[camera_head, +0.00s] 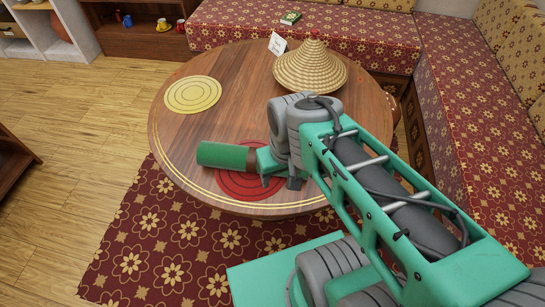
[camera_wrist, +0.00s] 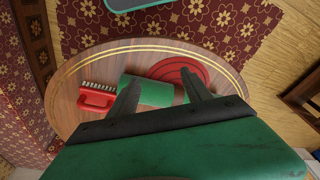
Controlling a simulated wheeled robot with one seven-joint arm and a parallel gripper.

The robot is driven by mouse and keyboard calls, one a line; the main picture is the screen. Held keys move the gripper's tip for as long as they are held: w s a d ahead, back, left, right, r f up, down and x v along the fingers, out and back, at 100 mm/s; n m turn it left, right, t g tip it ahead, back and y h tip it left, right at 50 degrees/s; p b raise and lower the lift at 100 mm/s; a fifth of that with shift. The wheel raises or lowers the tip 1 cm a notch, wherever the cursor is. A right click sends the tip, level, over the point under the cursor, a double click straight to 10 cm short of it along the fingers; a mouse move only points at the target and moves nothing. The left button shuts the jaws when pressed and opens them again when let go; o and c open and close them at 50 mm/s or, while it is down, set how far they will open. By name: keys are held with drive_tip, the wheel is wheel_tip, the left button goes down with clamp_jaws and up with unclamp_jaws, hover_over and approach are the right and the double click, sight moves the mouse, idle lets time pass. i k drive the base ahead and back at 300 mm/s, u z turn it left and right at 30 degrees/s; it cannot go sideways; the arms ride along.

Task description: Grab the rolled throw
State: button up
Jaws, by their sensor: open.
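The rolled throw (camera_head: 222,154) is a green roll with a brown band, lying on its side on the round wooden table (camera_head: 190,125), by a red round mat (camera_head: 262,190). Its right part is hidden behind my gripper in the head view. In the wrist view the roll (camera_wrist: 158,93) shows between and beyond the two dark fingers, and the left finger covers part of it. My gripper (camera_wrist: 163,92) is open above the table. It also shows at the right of the roll in the head view (camera_head: 288,178). Whether the fingers touch the roll I cannot tell.
A red brush (camera_wrist: 97,97) lies beside the roll in the wrist view. A woven cone (camera_head: 312,68), a white card (camera_head: 277,44) and a yellow round mat (camera_head: 192,94) are on the table. A patterned corner sofa (camera_head: 450,140) borders the back and right.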

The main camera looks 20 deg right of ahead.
sight(209, 154)
drive_tip(key=z, duration=0.1)
drive_tip(key=k, duration=0.95)
drive_tip(key=u, duration=0.95)
drive_tip(key=i, duration=0.9)
drive_tip(key=z, duration=0.1)
